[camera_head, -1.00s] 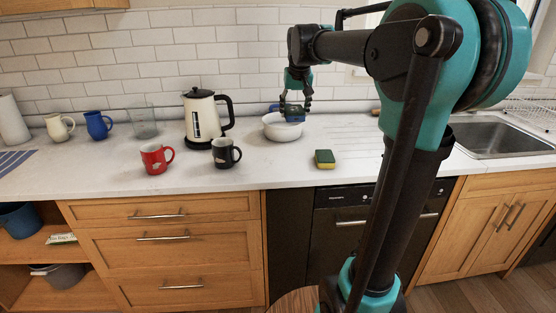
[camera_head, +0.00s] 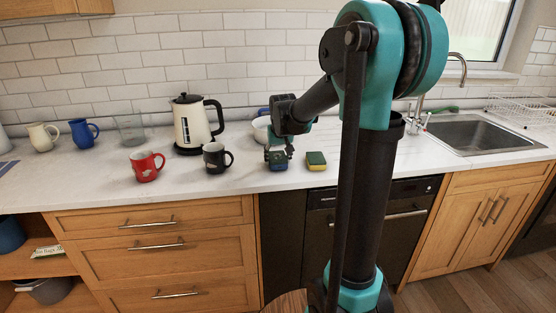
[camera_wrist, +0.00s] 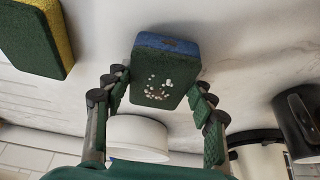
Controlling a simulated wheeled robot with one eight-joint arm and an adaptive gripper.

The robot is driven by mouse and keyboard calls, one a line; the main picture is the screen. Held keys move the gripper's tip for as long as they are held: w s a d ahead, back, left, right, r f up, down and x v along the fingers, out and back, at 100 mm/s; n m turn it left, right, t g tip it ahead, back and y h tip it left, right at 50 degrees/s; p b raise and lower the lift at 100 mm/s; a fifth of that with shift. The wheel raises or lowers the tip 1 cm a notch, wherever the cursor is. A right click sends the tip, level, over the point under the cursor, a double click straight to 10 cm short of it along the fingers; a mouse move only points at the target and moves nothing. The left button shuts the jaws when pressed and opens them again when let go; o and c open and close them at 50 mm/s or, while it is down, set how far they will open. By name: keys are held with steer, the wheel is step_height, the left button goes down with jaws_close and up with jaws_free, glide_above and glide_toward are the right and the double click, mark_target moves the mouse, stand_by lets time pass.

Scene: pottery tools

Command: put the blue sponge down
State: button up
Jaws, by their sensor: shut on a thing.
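The blue sponge (camera_head: 278,165) has a dark green side; in the wrist view the blue and green sponge (camera_wrist: 162,78) shows pale specks on its green face. My gripper (camera_head: 278,156) is shut on it, with one finger on each side, as the wrist view of my gripper (camera_wrist: 160,92) also shows. The sponge is low at the front of the counter (camera_head: 240,182), in front of the white bowl (camera_head: 261,130). I cannot tell whether it touches the counter.
A yellow and green sponge (camera_head: 316,161) lies just right of the held one, a small gap apart. A black mug (camera_head: 216,158) stands to the left, with a red mug (camera_head: 147,166) beyond it. A kettle (camera_head: 192,125) stands behind the mugs. The sink (camera_head: 480,136) is far right.

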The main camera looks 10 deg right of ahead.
steer(key=shift+f, duration=0.3)
steer(key=shift+f, duration=0.1)
steer(key=o, duration=0.7)
steer(key=v, duration=1.2)
steer(key=s+d+f, duration=0.2)
steer(key=s+f, duration=0.9)
steer(key=s, duration=0.1)
steer(key=s+d+f, duration=0.2)
steer(key=s+f, duration=0.9)
steer(key=s, duration=0.2)
steer(key=shift+f, duration=0.25)
